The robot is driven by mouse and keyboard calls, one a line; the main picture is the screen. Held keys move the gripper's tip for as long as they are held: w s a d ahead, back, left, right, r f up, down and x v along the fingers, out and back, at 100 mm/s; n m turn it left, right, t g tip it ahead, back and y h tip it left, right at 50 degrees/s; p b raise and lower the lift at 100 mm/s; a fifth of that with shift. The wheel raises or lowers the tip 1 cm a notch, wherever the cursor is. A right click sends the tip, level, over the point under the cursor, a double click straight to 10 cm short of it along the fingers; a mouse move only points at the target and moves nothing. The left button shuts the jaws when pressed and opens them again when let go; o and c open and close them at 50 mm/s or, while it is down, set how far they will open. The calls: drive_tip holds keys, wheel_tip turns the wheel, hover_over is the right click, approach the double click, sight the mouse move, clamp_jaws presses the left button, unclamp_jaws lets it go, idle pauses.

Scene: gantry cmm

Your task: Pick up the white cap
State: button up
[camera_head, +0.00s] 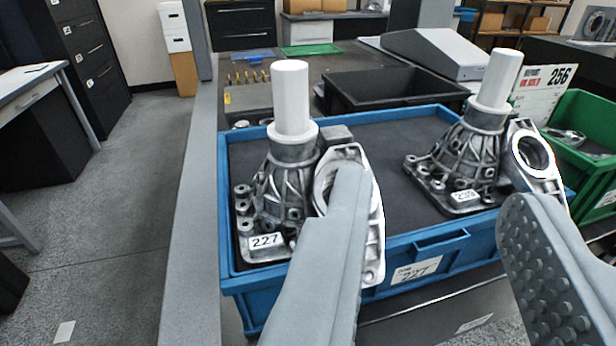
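Two white caps show, each a tall cylinder with a wider collar, upright on top of a grey metal casting. The left white cap (291,98) sits on the casting labelled 227 (277,195). The right white cap (497,80) sits on another labelled casting (470,155). Both castings stand in a blue crate (245,284). My gripper (435,210) is open, its two grey fingers wide apart at the bottom of the view. The left finger covers part of the left casting. The fingers are apart from both caps, with nothing between them but the crate behind.
A black tray (395,84) lies behind the crate, with a grey sloped console (440,52) behind it. A green bin (590,115) stands at the right, beside a sign reading 256 (540,92). Open floor (110,220) lies at the left.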

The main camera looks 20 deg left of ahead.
drive_tip(key=o, duration=0.6)
drive_tip(key=shift+w+r, duration=0.1)
drive_tip(key=shift+r, duration=0.05)
drive_tip(key=shift+c, duration=0.2)
drive_tip(key=w+a+r+g, duration=0.1)
drive_tip(key=w+r+g, duration=0.1)
drive_tip(key=w, duration=0.3)
drive_tip(key=w+a+r+g, duration=0.2)
drive_tip(key=w+r+g, duration=0.1)
drive_tip(key=w, duration=0.2)
drive_tip(key=w+a+r+g+y, duration=0.1)
drive_tip(key=w+r+g, duration=0.2)
drive_tip(key=w, duration=0.2)
drive_tip(key=shift+a+r, duration=0.1)
drive_tip(key=shift+a, duration=0.3)
wheel_tip(320, 180, up, 4)
drive_tip(key=g+h, duration=0.1)
drive_tip(key=g, duration=0.8)
hover_over(289, 64)
drive_tip(key=shift+m, duration=0.4)
wheel_tip(289, 64, down, 17)
drive_tip(key=shift+f, duration=0.15)
